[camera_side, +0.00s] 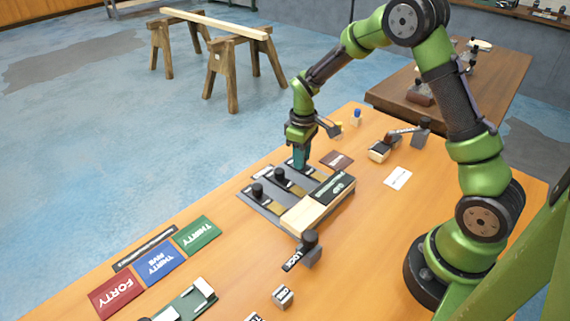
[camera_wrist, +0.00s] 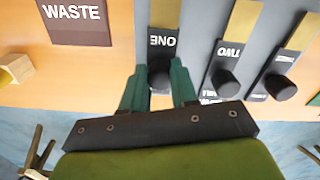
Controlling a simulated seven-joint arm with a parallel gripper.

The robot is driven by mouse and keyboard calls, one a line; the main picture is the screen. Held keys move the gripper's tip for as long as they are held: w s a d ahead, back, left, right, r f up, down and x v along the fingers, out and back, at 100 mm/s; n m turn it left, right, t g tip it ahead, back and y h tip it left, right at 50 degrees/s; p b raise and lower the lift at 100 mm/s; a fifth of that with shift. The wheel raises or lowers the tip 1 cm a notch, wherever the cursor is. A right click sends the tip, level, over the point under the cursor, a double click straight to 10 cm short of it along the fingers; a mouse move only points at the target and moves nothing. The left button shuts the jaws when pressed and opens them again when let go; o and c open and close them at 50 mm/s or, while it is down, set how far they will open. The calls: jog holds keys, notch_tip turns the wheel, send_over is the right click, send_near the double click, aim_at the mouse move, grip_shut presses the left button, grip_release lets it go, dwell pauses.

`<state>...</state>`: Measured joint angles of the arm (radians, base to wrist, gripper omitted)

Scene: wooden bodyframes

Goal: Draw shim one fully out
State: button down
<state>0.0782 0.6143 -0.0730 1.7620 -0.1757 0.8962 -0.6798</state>
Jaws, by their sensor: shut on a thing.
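Shim one (camera_wrist: 162,42), a dark slide with an upside-down ONE label and a brass strip, lies in the grey plate (camera_wrist: 198,30). My gripper (camera_wrist: 158,88) is shut on its dark round knob (camera_wrist: 159,78), with a green finger on each side. In the side view my gripper (camera_side: 300,162) points down at the far end of the plate (camera_side: 268,209) and hides that knob. Shim two (camera_wrist: 228,52) and a third shim (camera_wrist: 290,58) lie beside it, each with a knob. The inner end of shim one is cut off in the wrist view.
A pale wooden block (camera_side: 308,212) with a black label stands along the plate's near side. A brown WASTE mat (camera_wrist: 78,22) lies beside shim one. A LOCK lever (camera_side: 309,243) stands nearer the front. Coloured FORTY and THIRTY cards (camera_side: 158,262) lie left.

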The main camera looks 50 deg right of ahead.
jog(key=shift+w+r, duration=0.1)
jog(key=shift+w, duration=0.5)
jog(key=c, duration=0.9)
grip_release()
jog(key=shift+o, duration=0.2)
jog(key=shift+r, duration=0.1)
notch_tip(320, 180, up, 17)
jog(key=shift+f, duration=0.2)
